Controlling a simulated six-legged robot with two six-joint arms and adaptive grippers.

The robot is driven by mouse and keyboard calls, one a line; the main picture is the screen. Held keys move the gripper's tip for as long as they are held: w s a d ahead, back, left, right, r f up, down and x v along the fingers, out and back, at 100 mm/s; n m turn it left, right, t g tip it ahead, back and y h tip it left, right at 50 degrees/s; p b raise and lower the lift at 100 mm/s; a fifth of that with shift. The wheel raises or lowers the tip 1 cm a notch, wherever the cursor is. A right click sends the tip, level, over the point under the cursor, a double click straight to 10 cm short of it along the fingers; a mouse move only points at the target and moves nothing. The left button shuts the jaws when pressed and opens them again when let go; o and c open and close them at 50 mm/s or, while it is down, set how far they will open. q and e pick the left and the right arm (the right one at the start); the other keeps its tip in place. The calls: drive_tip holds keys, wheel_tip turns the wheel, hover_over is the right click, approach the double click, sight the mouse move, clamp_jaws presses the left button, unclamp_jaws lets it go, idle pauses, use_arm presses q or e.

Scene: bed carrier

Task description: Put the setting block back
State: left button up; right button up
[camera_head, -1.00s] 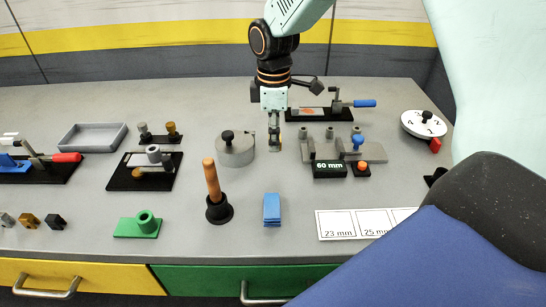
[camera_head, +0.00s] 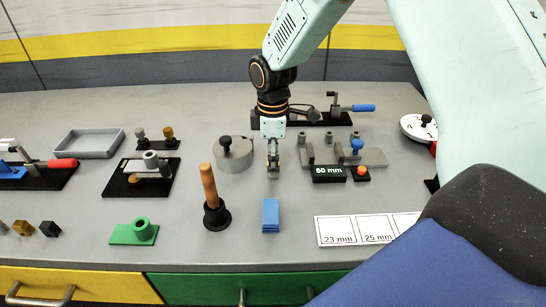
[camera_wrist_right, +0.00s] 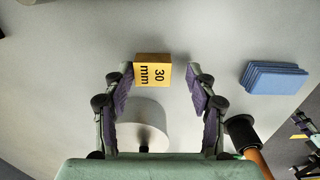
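The setting block is a yellow block marked "30 mm" (camera_wrist_right: 153,74), in the right wrist view. It lies between and just beyond the fingertips, close to the left-hand finger in the picture, with a gap to the other finger. My right gripper (camera_head: 273,172) points down over the table in front of the round grey pot; its spread fingers also show in the right wrist view (camera_wrist_right: 160,80). In the head view I cannot make out the block at the fingertips. Whether it rests on the table is unclear. My left gripper is not in view.
A round grey pot (camera_head: 234,157) stands behind and left of the gripper. Blue pads (camera_head: 271,215) lie in front, a wooden-handled plunger (camera_head: 209,187) front left. A fixture with a "60 mm" display (camera_head: 328,174) is to the right. A labelled card (camera_head: 356,240) lies front right.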

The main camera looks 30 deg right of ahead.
drive_tip(key=shift+w+d+f, duration=0.1)
drive_tip(key=shift+w+f, duration=0.1)
drive_tip(key=shift+w+r, duration=0.1)
drive_tip(key=shift+r, duration=0.05)
wheel_tip(320, 180, up, 12)
drive_tip(key=p, duration=0.2)
drive_tip(key=shift+s, duration=0.2)
drive_tip(key=shift+w, duration=0.15)
drive_tip(key=shift+s, duration=0.25)
